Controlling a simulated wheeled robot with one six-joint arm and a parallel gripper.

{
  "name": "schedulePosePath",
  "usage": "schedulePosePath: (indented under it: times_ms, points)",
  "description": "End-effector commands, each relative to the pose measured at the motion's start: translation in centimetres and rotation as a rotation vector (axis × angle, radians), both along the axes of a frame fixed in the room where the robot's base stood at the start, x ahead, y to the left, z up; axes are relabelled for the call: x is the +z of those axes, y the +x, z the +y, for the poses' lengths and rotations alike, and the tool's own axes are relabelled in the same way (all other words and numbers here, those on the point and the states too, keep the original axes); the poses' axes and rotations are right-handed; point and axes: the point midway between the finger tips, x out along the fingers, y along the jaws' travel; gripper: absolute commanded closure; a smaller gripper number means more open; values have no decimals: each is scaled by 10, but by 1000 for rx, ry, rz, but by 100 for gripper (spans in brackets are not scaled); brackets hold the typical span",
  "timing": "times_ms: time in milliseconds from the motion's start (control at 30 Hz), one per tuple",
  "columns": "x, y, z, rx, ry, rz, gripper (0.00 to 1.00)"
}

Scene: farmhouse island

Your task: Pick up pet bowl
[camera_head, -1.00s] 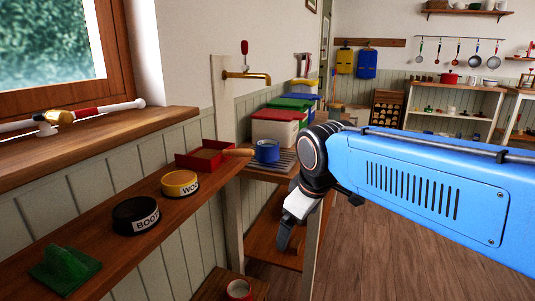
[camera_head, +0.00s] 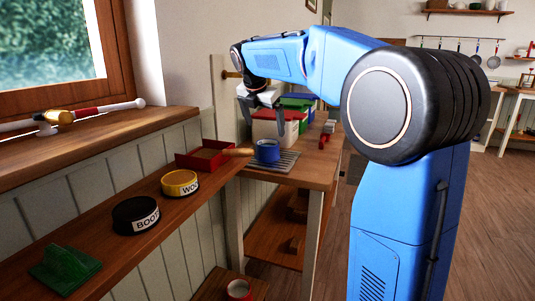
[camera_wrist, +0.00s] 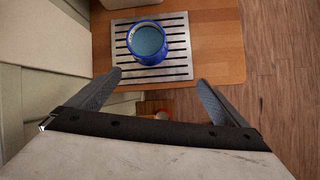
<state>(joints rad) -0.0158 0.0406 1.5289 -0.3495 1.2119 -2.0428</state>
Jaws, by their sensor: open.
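My gripper (camera_head: 262,112) is open and empty, pointing down above and behind the blue pot in the head view. Its fingers (camera_wrist: 159,80) are spread in the wrist view. Several round vessels show and I cannot tell for sure which is the pet bowl. A black round one marked "BOOT" (camera_head: 136,215) and a yellow one marked "WOO" (camera_head: 180,183) stand on the wooden ledge, labels partly cut off. A blue round pot (camera_head: 267,151) stands on a slatted metal rack; in the wrist view the pot (camera_wrist: 148,44) lies beyond the fingertips, apart from them.
A red tray (camera_head: 206,158) and a green object (camera_head: 64,268) are on the ledge (camera_head: 92,238). A red round vessel (camera_head: 239,290) sits low at the bottom. Lidded boxes (camera_head: 274,128) stand behind the pot. A wall and window sill (camera_head: 95,139) border the left.

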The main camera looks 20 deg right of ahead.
Motion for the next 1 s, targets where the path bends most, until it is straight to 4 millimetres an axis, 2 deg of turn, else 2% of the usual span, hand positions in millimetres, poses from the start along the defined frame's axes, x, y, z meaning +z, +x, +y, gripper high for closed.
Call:
schedulePosePath:
  times_ms: [33, 133, 367, 1000]
  points:
    - [1, 15, -2, 48, -29, 19, 2]
    - [3, 35, -5, 128, -80, 53, 2]
    - [0, 52, -10, 198, -123, 83, 2]
    - [-90, 88, -46, 196, -122, 83, 2]
